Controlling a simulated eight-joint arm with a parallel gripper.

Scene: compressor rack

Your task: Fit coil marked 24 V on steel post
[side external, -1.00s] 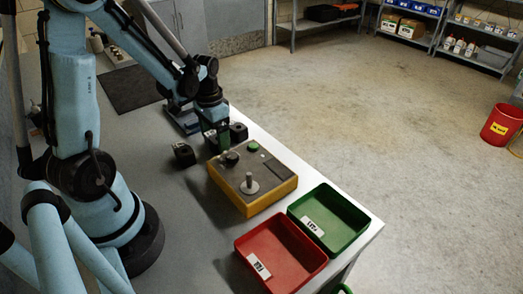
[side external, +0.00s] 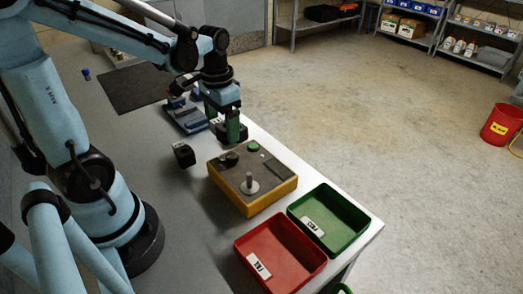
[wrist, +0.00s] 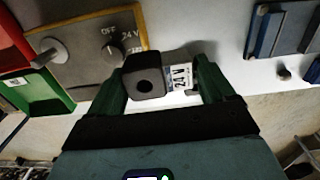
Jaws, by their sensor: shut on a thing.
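My gripper (side external: 224,124) is shut on a black coil with a round hole. In the wrist view the coil (wrist: 146,82) sits between the green fingers, and its white label (wrist: 180,77) reads 24 V. The steel post (side external: 249,181) stands upright on the grey top of a yellow-sided box (side external: 271,197). It also shows at the upper left of the wrist view (wrist: 52,50). The held coil is behind the box in the side view, apart from the post. A second black coil (side external: 184,155) lies on the bench to the left; its marking cannot be read.
A red tray (side external: 297,278) and a green tray (side external: 356,236) stand in front. A blue fixture (side external: 187,117) and a dark mat (side external: 133,90) lie behind.

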